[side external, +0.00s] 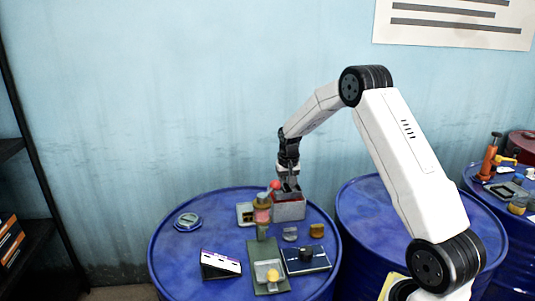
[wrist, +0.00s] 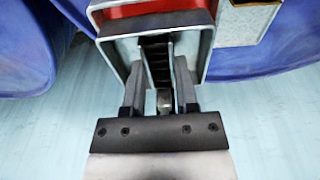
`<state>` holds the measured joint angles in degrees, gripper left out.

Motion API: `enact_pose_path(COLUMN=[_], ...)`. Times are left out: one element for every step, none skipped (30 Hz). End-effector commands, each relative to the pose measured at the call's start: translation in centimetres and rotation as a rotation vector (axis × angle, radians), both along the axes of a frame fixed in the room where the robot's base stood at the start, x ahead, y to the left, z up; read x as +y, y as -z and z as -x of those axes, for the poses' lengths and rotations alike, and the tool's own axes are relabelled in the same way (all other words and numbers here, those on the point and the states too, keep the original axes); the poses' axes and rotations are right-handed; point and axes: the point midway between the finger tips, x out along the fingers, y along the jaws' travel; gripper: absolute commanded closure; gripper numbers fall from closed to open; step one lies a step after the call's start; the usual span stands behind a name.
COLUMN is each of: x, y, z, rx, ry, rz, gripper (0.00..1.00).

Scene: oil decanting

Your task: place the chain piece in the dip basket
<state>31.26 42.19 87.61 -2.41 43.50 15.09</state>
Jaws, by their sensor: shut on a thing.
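My gripper (side external: 289,189) points down at the back of the blue drum top, just over a grey and red open-topped box (side external: 289,211), which looks like the dip basket. In the wrist view the box's grey wall (wrist: 205,50) surrounds the fingertips, and a red strip shows inside it. My gripper (wrist: 158,72) is shut on a narrow dark ridged piece (wrist: 157,58), apparently the chain piece, with a small metallic part (wrist: 164,98) below it in the picture. The fingers hide its sides. I cannot tell whether it touches the box floor.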

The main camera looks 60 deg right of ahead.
Motion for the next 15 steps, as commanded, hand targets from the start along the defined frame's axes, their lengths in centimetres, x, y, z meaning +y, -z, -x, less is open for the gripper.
enact_pose_path(x=[-0.01,-0.01,0.00,-0.01,0.00,0.00,0.00,-0.01,0.00,0.00,0.00,0.00,0.00,0.00,-0.01], y=[-0.04,-0.04,-0.03,0.00,0.05,0.14,0.21,0.27,0.35,0.32,0.32,0.31,0.31,0.31,0.31], z=[-0.01,-0.01,0.00,-0.01,0.00,0.00,0.00,-0.01,0.00,0.00,0.00,0.00,0.00,0.00,0.01], rx=[-0.001,-0.001,0.000,0.000,0.000,0.000,0.000,0.000,0.000,0.000,0.000,0.000,0.000,0.000,0.000], ry=[0.000,0.000,0.000,0.000,0.000,0.000,0.000,0.000,0.000,0.000,0.000,0.000,0.000,0.000,0.000], rz=[0.001,0.001,0.000,0.000,0.000,0.000,0.000,0.000,0.000,0.000,0.000,0.000,0.000,0.000,0.000], gripper=[1.00,1.00,1.00,1.00,1.00,1.00,1.00,1.00,0.60,0.50,0.41,0.28,0.27,0.27,0.27])
